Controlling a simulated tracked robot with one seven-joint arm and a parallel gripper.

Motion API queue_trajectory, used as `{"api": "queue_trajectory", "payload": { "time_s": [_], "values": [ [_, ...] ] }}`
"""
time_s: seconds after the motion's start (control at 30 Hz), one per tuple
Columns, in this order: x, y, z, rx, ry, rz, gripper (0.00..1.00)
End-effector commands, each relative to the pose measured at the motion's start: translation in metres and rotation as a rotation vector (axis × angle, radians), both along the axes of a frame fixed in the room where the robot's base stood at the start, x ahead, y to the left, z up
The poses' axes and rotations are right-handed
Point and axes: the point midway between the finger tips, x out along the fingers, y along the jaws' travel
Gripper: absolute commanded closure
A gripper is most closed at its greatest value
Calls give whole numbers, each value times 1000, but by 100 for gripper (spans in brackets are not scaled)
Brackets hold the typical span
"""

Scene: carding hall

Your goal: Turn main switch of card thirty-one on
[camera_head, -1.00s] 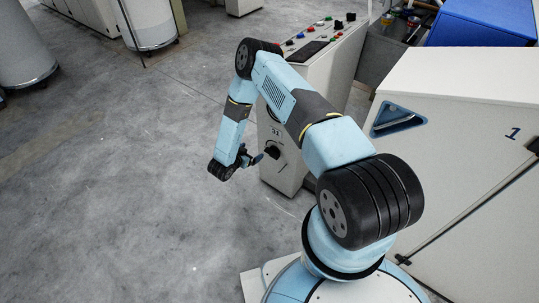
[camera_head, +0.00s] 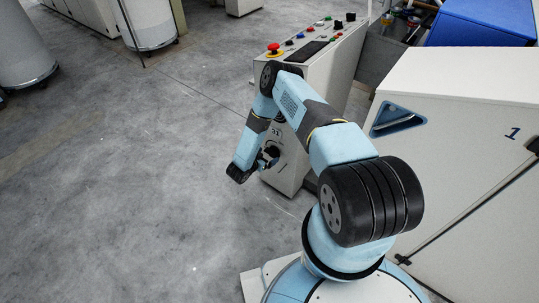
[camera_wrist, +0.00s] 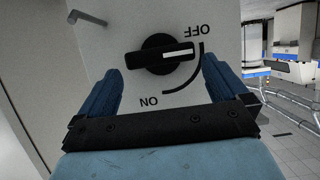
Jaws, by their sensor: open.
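The main switch (camera_wrist: 152,56) is a black rotary knob with a white pointer bar on the pale panel of the card's control cabinet (camera_head: 300,120). A plate reading 31 (camera_head: 277,132) sits above it in the head view. The wrist view is upside down; the bar points right, near the OFF mark (camera_wrist: 197,31), and a black arc runs to the ON mark (camera_wrist: 148,101). My gripper (camera_wrist: 161,68) is open, its blue fingers apart on either side of the knob, with nothing visible between them touching it. In the head view my gripper (camera_head: 266,160) is at the cabinet's front, partly hiding the knob.
A red mushroom button (camera_head: 273,49) and several small buttons are on the cabinet's top. A metal handle (camera_wrist: 87,18) sticks out near the switch. A white machine marked 1 (camera_head: 470,130) stands to the right.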

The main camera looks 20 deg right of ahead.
Motion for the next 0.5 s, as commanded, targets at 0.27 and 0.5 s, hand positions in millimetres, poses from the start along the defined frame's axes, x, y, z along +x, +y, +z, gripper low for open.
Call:
{"api": "queue_trajectory", "payload": {
  "time_s": [0.27, 0.5],
  "values": [
    [17, -24, -12, 1, 0, -1, 0],
    [21, -29, -15, 1, -1, 0, 0]
  ]
}}
